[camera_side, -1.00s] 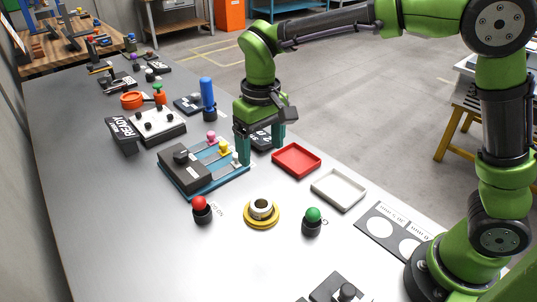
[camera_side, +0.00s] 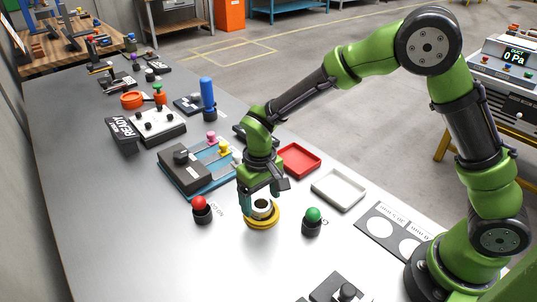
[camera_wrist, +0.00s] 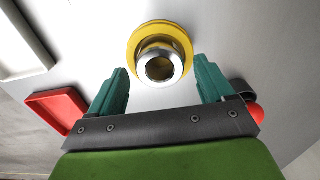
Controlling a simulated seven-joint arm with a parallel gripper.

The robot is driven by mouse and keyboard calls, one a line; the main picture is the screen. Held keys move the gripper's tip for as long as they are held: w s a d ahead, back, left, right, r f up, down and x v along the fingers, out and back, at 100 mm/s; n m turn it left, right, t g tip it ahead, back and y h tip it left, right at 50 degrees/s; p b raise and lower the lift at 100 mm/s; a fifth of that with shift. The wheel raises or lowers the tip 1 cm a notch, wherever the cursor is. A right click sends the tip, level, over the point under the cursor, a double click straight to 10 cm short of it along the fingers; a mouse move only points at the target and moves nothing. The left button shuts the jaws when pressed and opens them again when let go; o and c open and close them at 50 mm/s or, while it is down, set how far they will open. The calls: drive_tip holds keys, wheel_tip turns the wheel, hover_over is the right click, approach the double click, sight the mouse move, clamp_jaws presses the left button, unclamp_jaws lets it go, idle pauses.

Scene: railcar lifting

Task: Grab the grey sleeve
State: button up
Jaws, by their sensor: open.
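The grey sleeve (camera_side: 263,204) is a short metallic ring with a hole through it. It stands upright in a round yellow base (camera_side: 262,221) on the grey table. In the wrist view the sleeve (camera_wrist: 160,66) shows ahead of my fingertips, inside the yellow ring (camera_wrist: 134,47). My gripper (camera_side: 260,202) points down just above the sleeve, with its teal fingers apart. In the wrist view my gripper (camera_wrist: 163,78) is open and empty, its fingers to the left and right of the sleeve's line. I cannot tell whether the fingertips reach down beside it.
A red-topped button (camera_side: 201,208) stands left of the yellow base and a green-topped button (camera_side: 312,221) stands right. A red tray (camera_side: 300,175) and a white tray (camera_side: 339,204) lie behind. A teal fixture with a dark block (camera_side: 184,172) is at back left. The front left table is clear.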

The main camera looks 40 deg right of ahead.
drive_tip(key=shift+f, duration=0.9)
drive_tip(key=shift+c, duration=0.3)
drive_tip(key=shift+r, duration=0.1)
drive_tip(key=c, duration=1.3)
